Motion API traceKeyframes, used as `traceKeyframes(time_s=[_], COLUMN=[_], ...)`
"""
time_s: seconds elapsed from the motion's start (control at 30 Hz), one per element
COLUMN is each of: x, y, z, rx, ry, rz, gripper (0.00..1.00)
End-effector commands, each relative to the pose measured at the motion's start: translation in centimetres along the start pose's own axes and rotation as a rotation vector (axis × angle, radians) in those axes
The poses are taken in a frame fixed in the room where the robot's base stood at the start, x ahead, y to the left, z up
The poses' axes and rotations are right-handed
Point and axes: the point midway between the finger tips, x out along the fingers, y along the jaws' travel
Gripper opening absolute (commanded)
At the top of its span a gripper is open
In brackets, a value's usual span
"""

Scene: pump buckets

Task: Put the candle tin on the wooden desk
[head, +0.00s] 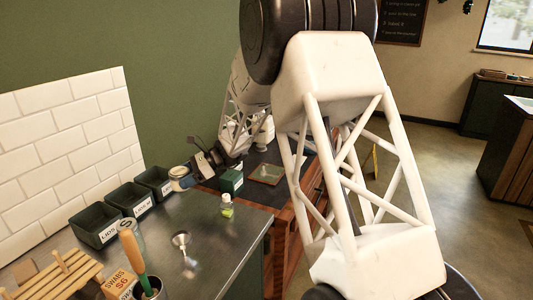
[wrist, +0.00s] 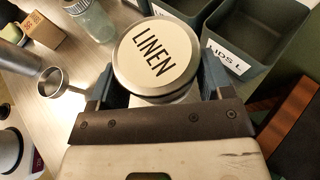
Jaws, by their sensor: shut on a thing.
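The candle tin (wrist: 153,57) has a round cream lid marked LINEN. In the wrist view it sits between the two blue fingers of my gripper (wrist: 155,88), which is shut on it. In the head view the tin (head: 179,171) shows small beside the black bins, with my gripper (head: 186,180) at it. I cannot tell whether its base touches the metal counter. The wooden desk (head: 284,228), reddish with a dark top, adjoins the counter on its far right side. My arm hides part of the desk.
Several black bins (head: 127,199) line the wall side of the metal counter (head: 215,262). A funnel (head: 181,242) and a green bottle (head: 227,206) stand on the counter. A green box (head: 231,181) and a small tray (head: 267,174) are near the dark desk top.

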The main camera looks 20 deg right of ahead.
Motion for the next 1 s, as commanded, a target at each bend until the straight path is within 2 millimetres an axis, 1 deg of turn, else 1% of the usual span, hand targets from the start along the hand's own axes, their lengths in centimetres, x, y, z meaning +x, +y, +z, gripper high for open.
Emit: traceKeyframes(time_s=[0.17, 0.27, 0.5, 0.77, 0.8, 0.9, 1.0], x=[-3.0, -5.2, -11.1, -17.9, -19.1, -21.6, -23.9], y=[-1.4, -2.3, -4.1, -5.0, -5.0, -5.0, -4.9], z=[-2.4, -4.2, -8.9, -14.3, -15.1, -17.2, -19.0], rx=[0.034, 0.059, 0.13, 0.215, 0.229, 0.263, 0.294], ry=[-0.008, -0.011, -0.014, -0.009, -0.009, -0.004, -0.001], rz=[-0.102, -0.175, -0.364, -0.566, -0.597, -0.668, -0.731], gripper=[0.45, 0.45, 0.45, 0.45, 0.45, 0.45, 0.45])
